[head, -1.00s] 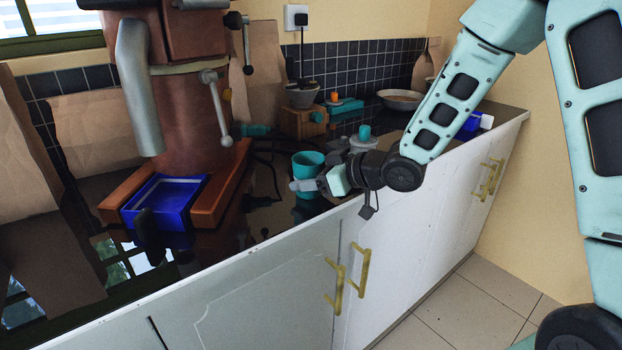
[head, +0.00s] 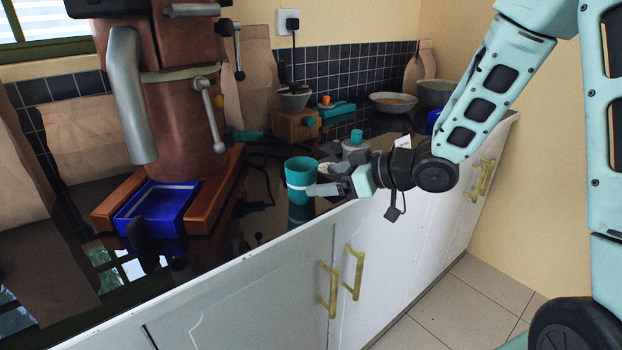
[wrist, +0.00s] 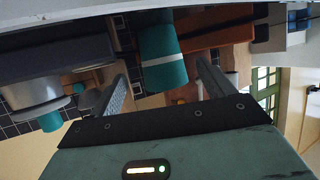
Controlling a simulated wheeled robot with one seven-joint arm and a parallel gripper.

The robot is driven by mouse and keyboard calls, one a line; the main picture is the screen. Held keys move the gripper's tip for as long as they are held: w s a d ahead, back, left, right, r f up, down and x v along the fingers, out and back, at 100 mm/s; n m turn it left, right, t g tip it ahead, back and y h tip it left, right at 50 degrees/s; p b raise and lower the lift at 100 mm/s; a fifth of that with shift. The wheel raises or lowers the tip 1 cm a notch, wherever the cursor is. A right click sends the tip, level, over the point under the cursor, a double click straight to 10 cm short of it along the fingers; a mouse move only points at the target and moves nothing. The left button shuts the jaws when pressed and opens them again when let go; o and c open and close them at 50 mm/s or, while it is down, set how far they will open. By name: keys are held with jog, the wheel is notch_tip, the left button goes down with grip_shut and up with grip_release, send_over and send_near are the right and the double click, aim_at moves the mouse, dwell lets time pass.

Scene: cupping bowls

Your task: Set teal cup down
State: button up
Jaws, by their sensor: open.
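The teal cup (head: 300,172) stands upright on the dark glossy counter (head: 262,218) near its front edge, with its reflection below. A pale band runs around it. My gripper (head: 318,190) is open just to the right of the cup, at the height of its lower part. In the wrist view the cup (wrist: 165,72) shows tilted, ahead of and between the two spread fingers of my gripper (wrist: 160,75), with gaps on both sides. I see no finger touching it.
A grey jar with a teal knob (head: 356,146) stands behind my gripper. A copper machine (head: 178,110) with a blue tray (head: 160,205) is at left. Bowls (head: 392,103) and a wooden grinder (head: 296,126) stand at the back. The counter's front edge (head: 250,257) is close.

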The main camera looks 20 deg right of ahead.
jog(key=v, duration=0.5)
jog(key=s+a+f+g+h, duration=0.3)
jog(key=s+a+h, duration=0.15)
jog(key=a, duration=0.25)
jog(key=s+a+g+h, duration=0.2)
jog(key=s+a+g, duration=0.1)
jog(key=s, duration=0.7)
jog(key=s+a+g+h, duration=0.1)
jog(key=s+a+g, duration=0.2)
jog(key=s, duration=0.8)
jog(key=shift+a+r+m+g+h+p, duration=0.25)
jog(key=shift+r+m+g+h+p, duration=0.1)
jog(key=shift+g, duration=0.25)
notch_tip(320, 180, up, 7)
jog(key=p, duration=0.7)
jog(key=shift+r, duration=0.1)
